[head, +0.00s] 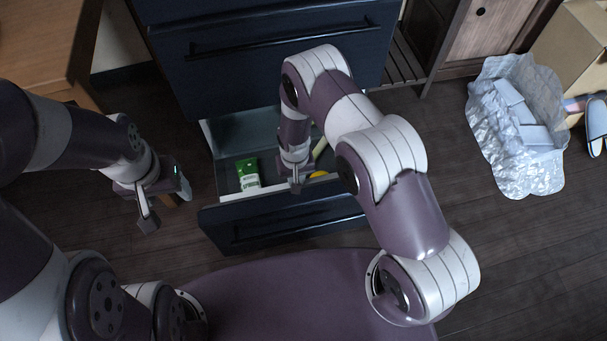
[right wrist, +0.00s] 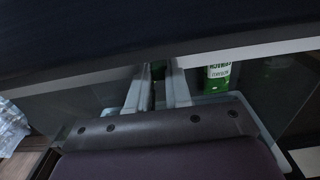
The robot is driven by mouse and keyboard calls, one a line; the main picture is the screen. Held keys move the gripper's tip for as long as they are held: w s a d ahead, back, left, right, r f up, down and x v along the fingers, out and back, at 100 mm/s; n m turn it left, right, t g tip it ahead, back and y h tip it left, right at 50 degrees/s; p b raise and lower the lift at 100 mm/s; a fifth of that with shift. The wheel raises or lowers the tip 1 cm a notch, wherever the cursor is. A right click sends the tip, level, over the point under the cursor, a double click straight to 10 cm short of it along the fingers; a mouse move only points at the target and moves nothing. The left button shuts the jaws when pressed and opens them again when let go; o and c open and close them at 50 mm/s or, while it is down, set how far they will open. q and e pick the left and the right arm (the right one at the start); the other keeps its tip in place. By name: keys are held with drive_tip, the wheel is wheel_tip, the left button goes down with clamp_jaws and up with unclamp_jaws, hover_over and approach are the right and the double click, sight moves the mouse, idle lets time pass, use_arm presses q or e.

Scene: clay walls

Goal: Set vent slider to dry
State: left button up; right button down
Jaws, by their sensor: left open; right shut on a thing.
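My right gripper (head: 297,180) reaches down into the open drawer, close behind its front wall (head: 280,200). In the right wrist view its two fingers (right wrist: 157,88) straddle a small dark green thing (right wrist: 157,72) at the pale rim. I cannot make out whether this thing is the vent slider; no slider or dry mark can be read, and my arm hides part of the drawer. My left gripper (head: 167,205) is open and empty, left of the drawer and apart from it.
A green and white package (head: 248,174) stands in the drawer's left part and also shows in the right wrist view (right wrist: 219,72). A yellow thing (head: 319,174) lies further right. A closed blue drawer (head: 265,60) is above. A crumpled silvery bag (head: 515,125) lies on the floor at right.

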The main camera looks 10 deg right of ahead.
drive_tip(key=shift+a, duration=0.15)
drive_tip(key=c, duration=1)
unclamp_jaws()
drive_tip(key=shift+a, duration=0.1)
drive_tip(key=shift+c, duration=0.2)
wheel_tip(320, 180, up, 13)
drive_tip(key=p, duration=0.5)
drive_tip(key=shift+f, duration=0.15)
